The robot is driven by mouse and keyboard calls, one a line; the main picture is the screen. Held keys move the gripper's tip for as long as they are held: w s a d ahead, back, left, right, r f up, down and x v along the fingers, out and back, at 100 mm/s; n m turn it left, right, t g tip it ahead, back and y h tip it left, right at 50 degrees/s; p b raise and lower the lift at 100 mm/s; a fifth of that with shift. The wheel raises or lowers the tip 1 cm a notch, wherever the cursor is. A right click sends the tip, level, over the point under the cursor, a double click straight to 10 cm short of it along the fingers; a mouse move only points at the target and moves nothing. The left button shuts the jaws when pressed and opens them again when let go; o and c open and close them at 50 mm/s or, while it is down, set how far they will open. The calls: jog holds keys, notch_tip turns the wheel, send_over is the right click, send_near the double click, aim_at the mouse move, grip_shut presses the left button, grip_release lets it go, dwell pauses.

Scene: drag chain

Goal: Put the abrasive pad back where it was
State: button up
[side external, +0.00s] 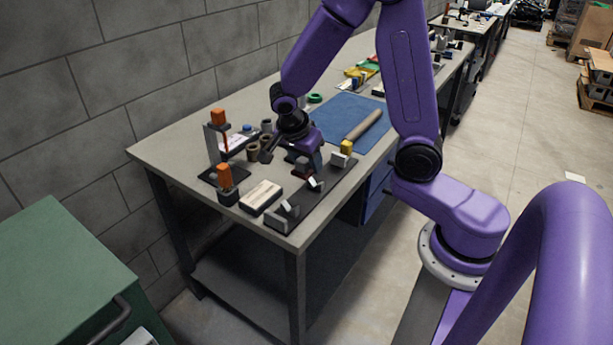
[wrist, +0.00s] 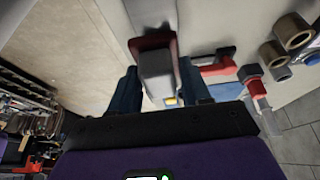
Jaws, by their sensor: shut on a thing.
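The abrasive pad appears to be the piece with a grey block body and a dark red face (wrist: 152,43) in the wrist view. My gripper (wrist: 158,75) has its two dark blue fingers on either side of the grey body and is shut on it. In the side view my gripper (side external: 308,158) is low over the near part of the workbench (side external: 170,148), with a small grey and dark reddish piece (side external: 302,166) at its fingers. I cannot tell whether the pad touches the surface. The pad's original spot cannot be made out.
Brown cylinders (side external: 253,151) and orange-topped pieces (side external: 224,176) stand left of my gripper. A pale-topped box (side external: 261,195) and a metal bracket (side external: 286,214) are in front. A yellow block (side external: 346,147) and a blue mat (side external: 335,113) with a tan roll (side external: 363,124) are right.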

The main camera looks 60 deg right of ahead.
jog(key=w+d, duration=0.2)
jog(key=d, duration=0.2)
jog(key=w+d+r, duration=0.1)
jog(key=w+d, duration=0.1)
jog(key=d, duration=0.2)
jog(key=w+d+r, duration=0.1)
jog(key=d, duration=0.3)
jog(key=shift+w+d+r, duration=0.1)
jog(key=shift+w+d, duration=0.2)
jog(key=shift+w, duration=0.1)
jog(key=d+r, duration=0.2)
jog(key=d, duration=1.1)
send_over(321, 124)
jog(key=a, duration=0.1)
jog(key=f, duration=0.8)
jog(key=shift+s+a+f, duration=0.2)
jog(key=shift+s+f, duration=0.1)
jog(key=shift+f, duration=0.05)
jog(key=shift+w+d+f, duration=0.2)
jog(key=shift+w+f, duration=0.05)
jog(key=shift+f, duration=1.7)
jog(key=shift+f, duration=0.35)
